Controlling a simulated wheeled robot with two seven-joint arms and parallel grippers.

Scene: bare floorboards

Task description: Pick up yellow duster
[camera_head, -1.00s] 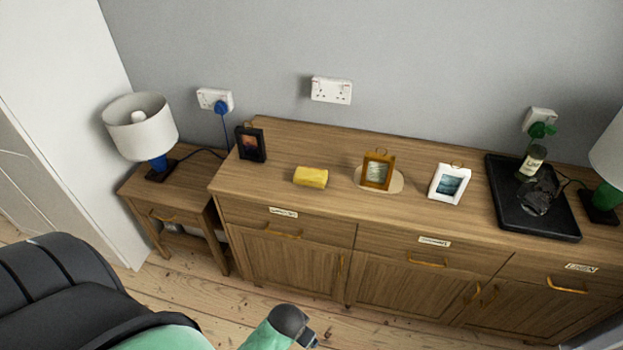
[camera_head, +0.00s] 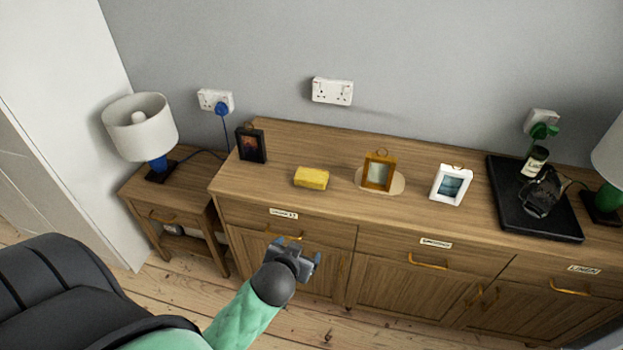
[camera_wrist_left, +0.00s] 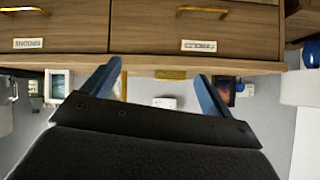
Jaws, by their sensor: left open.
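The yellow duster (camera_head: 311,178) lies on top of the wooden sideboard (camera_head: 330,140), between the black photo frame and the gold frame. In the left wrist view a yellow strip of the duster (camera_wrist_left: 171,74) shows at the sideboard's edge, between my fingers. My left gripper (camera_head: 306,262) is in front of the sideboard's drawers, below and nearer than the duster. It is open and empty, with its two blue fingers (camera_wrist_left: 158,82) apart in the wrist view. My right gripper is in neither view.
On the sideboard stand a black photo frame (camera_head: 251,145), a gold frame (camera_head: 379,172) on a pale mat, a white frame (camera_head: 451,185) and a black tray (camera_head: 518,205) with a bottle and dark item. A lamp (camera_head: 140,127) stands on the left side table. Drawer handles (camera_head: 428,262) stick out.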

